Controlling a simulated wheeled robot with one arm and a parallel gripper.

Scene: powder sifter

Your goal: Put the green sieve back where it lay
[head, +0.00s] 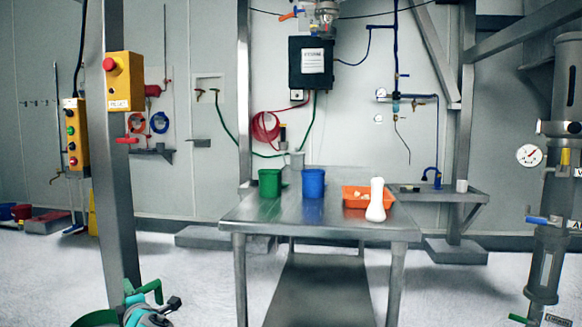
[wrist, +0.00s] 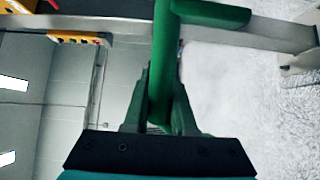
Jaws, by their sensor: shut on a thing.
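The green sieve shows at the bottom left of the head view, where part of its round rim (head: 95,319) is cut off by the frame edge. My gripper (head: 137,301) is shut on its green handle, well in front of and left of the steel table. In the wrist view the green sieve's handle (wrist: 163,55) stands between the fingers of my gripper (wrist: 160,108), with a crosspiece running right at the top. The sieve's mesh is not visible in either view.
The steel table (head: 330,226) carries a green bucket (head: 270,183), a blue bucket (head: 313,183), an orange tray (head: 355,197) and a white bottle-shaped thing (head: 376,200). A steel post (head: 112,190) with a yellow button box (head: 123,80) rises just behind my gripper. The table's front left is bare.

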